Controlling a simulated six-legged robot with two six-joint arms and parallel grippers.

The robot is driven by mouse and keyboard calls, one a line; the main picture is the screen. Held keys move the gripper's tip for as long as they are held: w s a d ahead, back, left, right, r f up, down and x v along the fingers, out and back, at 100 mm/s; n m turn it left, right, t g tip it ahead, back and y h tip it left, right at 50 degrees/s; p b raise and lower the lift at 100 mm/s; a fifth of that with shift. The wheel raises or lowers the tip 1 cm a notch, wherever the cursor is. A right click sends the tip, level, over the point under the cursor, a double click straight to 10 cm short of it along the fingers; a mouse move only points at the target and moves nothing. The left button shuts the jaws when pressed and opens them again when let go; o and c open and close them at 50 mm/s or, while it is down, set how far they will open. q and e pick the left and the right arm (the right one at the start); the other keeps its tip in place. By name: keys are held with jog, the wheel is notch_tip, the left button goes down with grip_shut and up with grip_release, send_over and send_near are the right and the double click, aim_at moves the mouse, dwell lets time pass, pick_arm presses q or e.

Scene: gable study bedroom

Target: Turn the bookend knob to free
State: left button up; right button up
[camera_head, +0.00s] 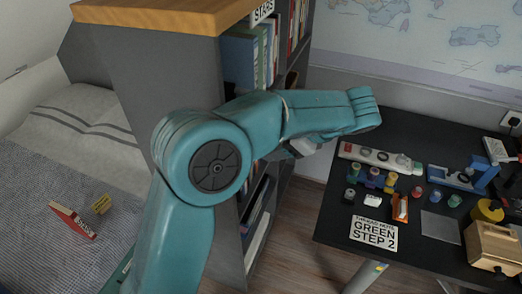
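The dark grey bookcase (150,75) with a wooden top stands at the centre left, and its shelves face right. Several books (250,50) stand on its upper shelf under a label reading "STARS" (262,11). More books (259,225) stand low down. I cannot make out a bookend or its knob; my teal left arm covers the middle shelves. The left arm reaches across the bookcase front toward the desk. A pale grey part, probably of my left gripper (301,146), shows under the forearm, its fingers mostly hidden. My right gripper is not in view.
A black desk (420,140) on the right holds thread spools, a blue device (470,176), a wooden box (492,247) and a card (374,233) reading "GREEN STEP 2". A bed (60,190) with a red book (72,220) is left. Wooden floor (297,225) lies between bookcase and desk.

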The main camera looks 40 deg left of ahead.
pick_arm(q)
jog(key=x, duration=0.6)
jog(key=shift+a+f, duration=0.2)
jog(key=shift+f, duration=0.1)
jog(key=c, duration=1)
